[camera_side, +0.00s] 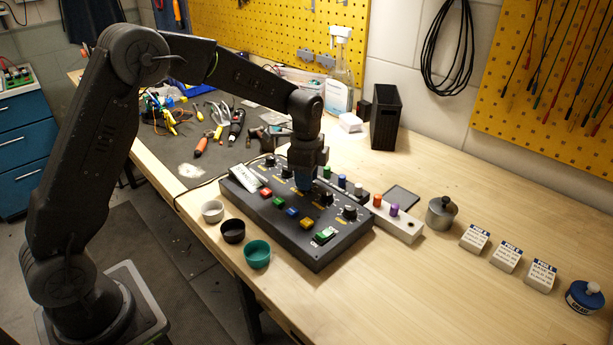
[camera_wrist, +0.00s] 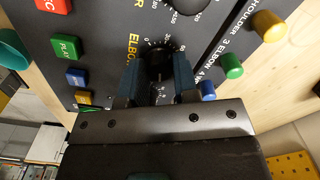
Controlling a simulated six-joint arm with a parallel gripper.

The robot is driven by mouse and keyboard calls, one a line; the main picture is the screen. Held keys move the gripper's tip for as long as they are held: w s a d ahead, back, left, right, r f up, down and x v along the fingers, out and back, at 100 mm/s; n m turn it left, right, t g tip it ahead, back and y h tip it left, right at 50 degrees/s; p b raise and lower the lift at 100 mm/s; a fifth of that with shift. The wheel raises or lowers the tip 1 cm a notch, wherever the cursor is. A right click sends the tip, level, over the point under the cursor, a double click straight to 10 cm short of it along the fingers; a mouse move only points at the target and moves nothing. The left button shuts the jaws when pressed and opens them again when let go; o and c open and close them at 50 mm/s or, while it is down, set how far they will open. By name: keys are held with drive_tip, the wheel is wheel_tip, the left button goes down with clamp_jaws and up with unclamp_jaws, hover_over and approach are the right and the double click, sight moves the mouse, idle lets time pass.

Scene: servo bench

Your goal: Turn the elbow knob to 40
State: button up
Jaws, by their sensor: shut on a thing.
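The black control panel (camera_side: 330,250) lies on the bench, with a row of dark knobs along its back and coloured buttons in front. My gripper (camera_side: 304,186) points down at a knob in the middle of that row. In the wrist view my gripper (camera_wrist: 157,78) has one finger on each side of the dark elbow knob (camera_wrist: 158,62) and is shut on it. The "ELBOW" label (camera_wrist: 133,55) is beside the knob. White scale marks curve around it, partly hidden by the fingers. I cannot read the knob's setting. The side view hides this knob behind my gripper.
Neighbouring knobs, such as the one at the panel's right (camera_side: 349,212), stand close by. Coloured pegs, including an orange one (camera_side: 377,200), line the far side. Three small cups, one teal (camera_side: 257,254), stand before the panel.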

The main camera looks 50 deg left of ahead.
drive_tip(key=shift+n, duration=0.4)
drive_tip(key=shift+c, duration=0.4)
drive_tip(key=n, duration=0.6)
drive_tip(key=shift+n, duration=0.3)
drive_tip(key=n, duration=0.3)
drive_tip(key=shift+n, duration=0.3)
drive_tip(key=n, duration=0.3)
drive_tip(key=shift+n, duration=0.3)
drive_tip(key=n, duration=0.4)
drive_tip(key=shift+n, duration=0.3)
drive_tip(key=n, duration=0.3)
drive_tip(key=shift+a+n, duration=0.1)
drive_tip(key=shift+n, duration=0.2)
drive_tip(key=n, duration=0.7)
